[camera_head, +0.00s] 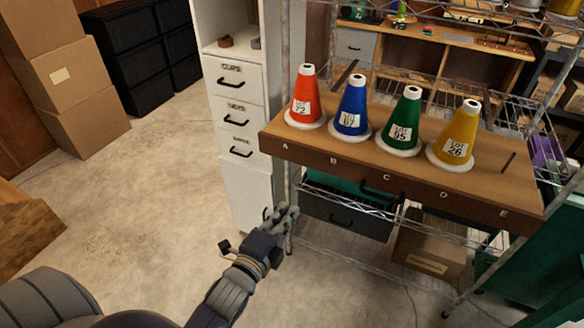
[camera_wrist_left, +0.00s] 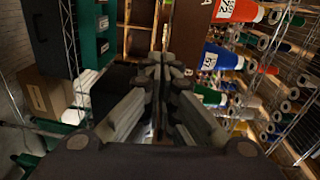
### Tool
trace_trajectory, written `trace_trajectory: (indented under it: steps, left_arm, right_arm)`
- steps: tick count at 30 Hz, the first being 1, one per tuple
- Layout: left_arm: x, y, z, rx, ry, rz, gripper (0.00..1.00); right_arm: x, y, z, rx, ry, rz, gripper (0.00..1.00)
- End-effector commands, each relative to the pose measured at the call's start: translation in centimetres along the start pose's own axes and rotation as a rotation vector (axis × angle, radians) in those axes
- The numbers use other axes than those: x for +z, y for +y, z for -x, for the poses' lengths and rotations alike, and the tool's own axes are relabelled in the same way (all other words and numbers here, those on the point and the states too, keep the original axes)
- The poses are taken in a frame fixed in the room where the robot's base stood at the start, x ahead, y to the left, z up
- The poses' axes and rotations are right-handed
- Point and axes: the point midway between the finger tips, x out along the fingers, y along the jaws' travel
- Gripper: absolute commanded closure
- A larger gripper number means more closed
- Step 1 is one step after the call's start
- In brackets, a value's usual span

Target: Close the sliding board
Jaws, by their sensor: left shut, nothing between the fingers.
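The wooden sliding board (camera_head: 350,165) lies on the wire rack, with its dark front edge lettered A to E and a black handle (camera_head: 378,194) near C. Its lettered edge also shows in the left wrist view (camera_wrist_left: 182,62). On the board stand a red cone (camera_head: 306,97), a blue cone (camera_head: 351,105), a green cone (camera_head: 404,118) and a yellow cone (camera_head: 459,134). My left gripper (camera_head: 290,214) is shut and empty, below and in front of the board's left end, apart from the handle. In the left wrist view its fingers (camera_wrist_left: 160,75) meet.
A white drawer cabinet (camera_head: 240,150) stands left of the board, close behind my left gripper. A dark drawer box (camera_head: 345,217) and a cardboard box (camera_head: 428,250) are under the board. Free floor (camera_head: 140,190) lies to the left, before stacked cartons (camera_head: 70,95).

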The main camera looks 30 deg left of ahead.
Motion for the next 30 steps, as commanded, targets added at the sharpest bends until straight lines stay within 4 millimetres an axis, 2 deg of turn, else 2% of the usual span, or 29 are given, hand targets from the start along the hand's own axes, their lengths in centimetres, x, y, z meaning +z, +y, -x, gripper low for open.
trace_trajectory:
  steps: [1, 3, 6, 11, 15, 24, 30]
  left_arm:
    - [0.0, -1.9, 0.2, -0.03, -0.001, -0.029, 1.0]
    - [0.0, -3.5, 0.4, -0.058, -0.002, -0.059, 1.0]
    - [0.0, -4.3, 0.2, -0.072, -0.004, -0.076, 1.0]
    - [0.0, -4.5, -1.4, -0.074, -0.003, -0.076, 1.0]
    - [-0.1, -4.8, -3.9, -0.075, -0.003, -0.073, 1.0]
    - [-0.1, -5.2, -9.7, -0.073, -0.002, -0.072, 1.0]
    - [-0.1, -5.2, -12.3, -0.07, -0.003, -0.073, 1.0]
  right_arm:
    - [0.0, 0.0, 0.3, -0.001, 0.0, 0.0, 0.35]
    - [0.0, -0.1, 0.4, -0.001, 0.0, 0.0, 0.35]
    - [-0.1, -0.2, 0.5, -0.002, 0.0, -0.001, 0.35]
    - [-0.3, -0.8, 1.0, -0.01, 0.002, -0.004, 0.35]
    - [-0.4, -1.2, 1.7, -0.014, 0.003, -0.006, 0.35]
    - [-0.5, -0.7, 3.1, -0.009, 0.002, -0.003, 0.35]
    - [-0.5, -0.3, 3.9, -0.004, 0.001, -0.001, 0.35]
